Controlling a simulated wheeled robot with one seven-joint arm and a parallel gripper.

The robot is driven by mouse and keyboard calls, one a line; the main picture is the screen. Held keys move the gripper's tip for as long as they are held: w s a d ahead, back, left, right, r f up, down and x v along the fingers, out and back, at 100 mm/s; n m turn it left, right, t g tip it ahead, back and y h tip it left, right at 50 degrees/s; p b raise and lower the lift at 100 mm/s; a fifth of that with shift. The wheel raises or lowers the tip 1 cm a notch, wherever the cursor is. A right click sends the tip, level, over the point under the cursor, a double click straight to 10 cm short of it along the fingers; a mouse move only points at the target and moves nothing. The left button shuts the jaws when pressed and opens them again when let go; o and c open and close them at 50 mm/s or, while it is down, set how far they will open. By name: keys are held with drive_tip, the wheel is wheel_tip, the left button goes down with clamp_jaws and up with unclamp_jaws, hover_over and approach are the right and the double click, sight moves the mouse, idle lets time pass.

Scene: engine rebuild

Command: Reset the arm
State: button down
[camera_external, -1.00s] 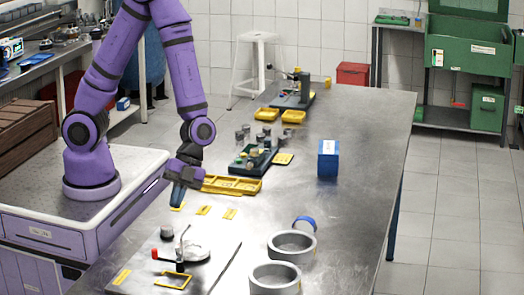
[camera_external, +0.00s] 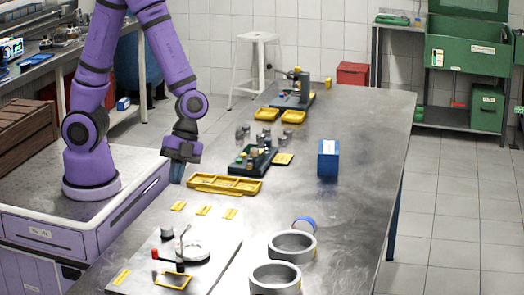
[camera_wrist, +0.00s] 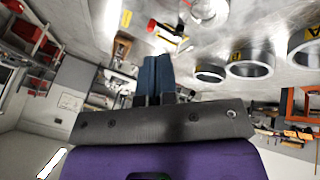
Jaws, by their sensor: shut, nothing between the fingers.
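My purple arm rises from its base at the left in the external view. My gripper (camera_external: 177,176) hangs fingers down near the left edge of the metal table (camera_external: 345,225), above and just left of the yellow divided tray (camera_external: 225,186). Its blue fingers are together and empty. In the wrist view the shut gripper (camera_wrist: 156,72) points away from the camera, with nothing between the fingers.
Yellow labels (camera_external: 203,211) lie in front of the tray. A plate with a red-handled fixture (camera_external: 180,252) is nearest. Two metal rings (camera_external: 291,245) (camera_external: 275,277), a blue box (camera_external: 328,158) and a dark parts tray (camera_external: 245,168) stand on the table.

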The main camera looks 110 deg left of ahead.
drive_tip(key=s+a+r+n+t+y, duration=0.3)
drive_tip(key=s+a+r+n, duration=0.2)
drive_tip(key=r, duration=0.6)
drive_tip(key=s+a+r+n+t+y, duration=0.3)
drive_tip(key=s+a+r+n, duration=0.2)
drive_tip(key=s+a+r, duration=0.3)
drive_tip(key=v, duration=0.3)
drive_tip(key=shift+s+r, duration=0.15)
drive_tip(key=shift+s, duration=0.25)
drive_tip(key=c, duration=1.8)
unclamp_jaws()
drive_tip(key=shift+d, duration=0.1)
drive_tip(key=shift+c, duration=0.2)
